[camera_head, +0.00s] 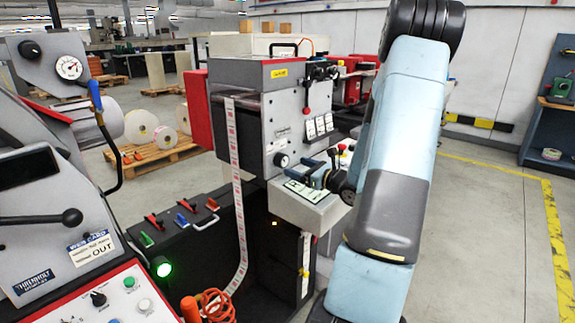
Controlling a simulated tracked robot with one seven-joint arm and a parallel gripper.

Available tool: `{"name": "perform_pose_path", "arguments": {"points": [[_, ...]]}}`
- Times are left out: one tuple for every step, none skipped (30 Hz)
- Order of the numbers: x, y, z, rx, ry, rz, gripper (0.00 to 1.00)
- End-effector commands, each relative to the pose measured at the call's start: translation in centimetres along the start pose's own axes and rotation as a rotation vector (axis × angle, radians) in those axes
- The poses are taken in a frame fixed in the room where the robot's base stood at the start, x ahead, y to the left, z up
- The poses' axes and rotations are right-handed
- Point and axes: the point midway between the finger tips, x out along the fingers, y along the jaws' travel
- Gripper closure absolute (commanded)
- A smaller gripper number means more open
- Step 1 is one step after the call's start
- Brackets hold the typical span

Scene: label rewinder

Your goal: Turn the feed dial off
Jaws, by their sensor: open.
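A grey label machine (262,115) stands in the middle, with a round black dial (281,160) low on its front panel. Another black dial (98,298) sits on the red-edged control panel at the lower left. I cannot read which one is the feed dial or where either pointer sits. My gripper (306,172) is at the end of my blue arm, just right of the front-panel dial and over the grey ledge. It is open and small in the picture, partly merged with dark parts behind it. It seems apart from the dial, though contact is hard to judge.
A red-knobbed lever (307,98) and several white switches (319,126) are above my gripper. The grey ledge (308,214) lies below it. A label web (237,185) hangs left of the dial. Open floor (480,230) lies to the right.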

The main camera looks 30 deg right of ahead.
Motion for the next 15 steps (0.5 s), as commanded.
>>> {"name": "perform_pose_path", "arguments": {"points": [[1.0, 0.0, 0.0, 0.000, -0.002, 0.002, 0.20], [1.4, 0.0, 0.0, 0.000, -0.002, 0.003, 0.20], [2.0, 0.0, 0.0, 0.000, -0.001, 0.002, 0.20], [2.5, 0.0, 0.0, 0.000, -0.001, 0.002, 0.20], [2.9, 0.1, 0.0, 0.000, -0.001, 0.002, 0.20], [3.4, 0.0, 0.0, -0.001, -0.002, 0.002, 0.20], [3.7, 0.0, 0.0, -0.001, -0.002, 0.002, 0.20], [4.0, 0.0, 0.0, -0.001, -0.001, 0.001, 0.20], [4.4, 0.0, 0.0, -0.001, 0.000, 0.000, 0.20], [4.6, 0.0, 0.0, -0.001, 0.000, 0.001, 0.20], [4.8, 0.0, 0.0, -0.001, 0.000, 0.001, 0.20], [5.0, 0.0, 0.0, -0.001, 0.000, 0.001, 0.20], [5.1, 0.0, 0.0, -0.001, 0.000, 0.001, 0.20], [5.2, 0.0, 0.0, -0.001, -0.001, 0.001, 0.20], [5.3, 0.0, 0.0, -0.001, -0.001, 0.000, 0.20]]}}
